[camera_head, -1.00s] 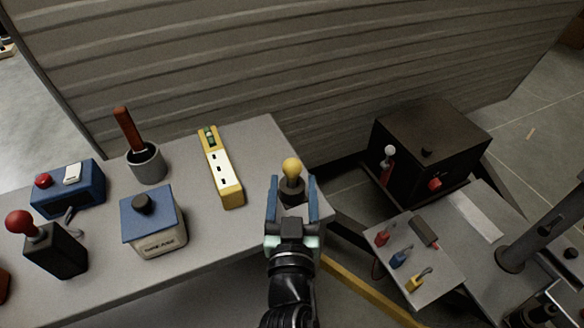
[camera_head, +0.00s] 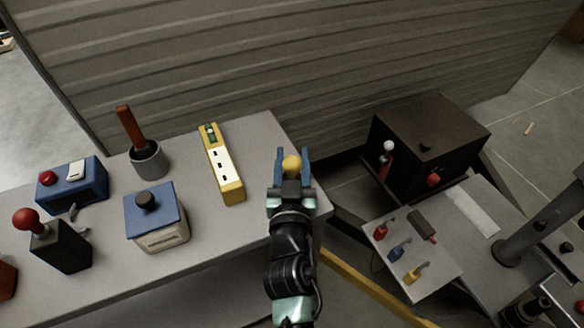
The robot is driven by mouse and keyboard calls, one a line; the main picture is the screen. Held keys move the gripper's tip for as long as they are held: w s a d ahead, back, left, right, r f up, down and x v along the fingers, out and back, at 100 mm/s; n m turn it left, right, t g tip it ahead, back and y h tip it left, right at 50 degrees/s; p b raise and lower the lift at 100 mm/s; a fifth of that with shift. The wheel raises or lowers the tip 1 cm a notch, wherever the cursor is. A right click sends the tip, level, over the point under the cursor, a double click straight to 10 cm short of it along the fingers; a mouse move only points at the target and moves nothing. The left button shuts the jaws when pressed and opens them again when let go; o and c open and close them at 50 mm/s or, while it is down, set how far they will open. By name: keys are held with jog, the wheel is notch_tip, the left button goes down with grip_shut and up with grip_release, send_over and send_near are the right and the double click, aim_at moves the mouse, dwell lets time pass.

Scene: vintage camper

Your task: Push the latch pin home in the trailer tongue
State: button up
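A knob with a round yellow top (camera_head: 291,163) stands at the right end of the grey table, most likely the latch pin. My gripper (camera_head: 292,155) is over it, with one blue finger on each side of the yellow top. I cannot tell whether the fingers touch it. The knob's dark base is hidden behind my gripper. A yellow bar (camera_head: 370,290), perhaps part of the trailer tongue, slants down to the right beside the table; no hole for a pin shows.
A yellow level (camera_head: 229,180), a blue-topped box (camera_head: 155,218), a grey cup (camera_head: 148,160) and a red-knobbed lever (camera_head: 60,243) stand to the left on the table. A dark box (camera_head: 430,145) and a plate with small coloured levers (camera_head: 408,257) are to the right. A ribbed wall rises behind.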

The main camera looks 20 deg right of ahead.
grip_shut()
